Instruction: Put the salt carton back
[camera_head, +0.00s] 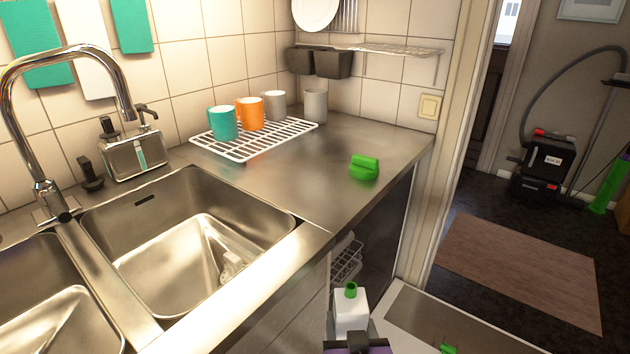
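The salt carton (350,311), white with a green cap, is low in the picture in front of the counter, upright or nearly so. My gripper (351,333), purple and black at its base, is at the bottom edge with a grey finger along each side of the carton. It appears shut on the carton; the carton's lower part is hidden by the gripper.
An open dishwasher's lowered door (450,325) lies at the lower right, with a small green thing on it. A wire rack (347,262) shows behind the carton. A green object (364,167) stands on the counter (300,180). Mugs stand on a white drying rack (243,153) beside the sink (180,250).

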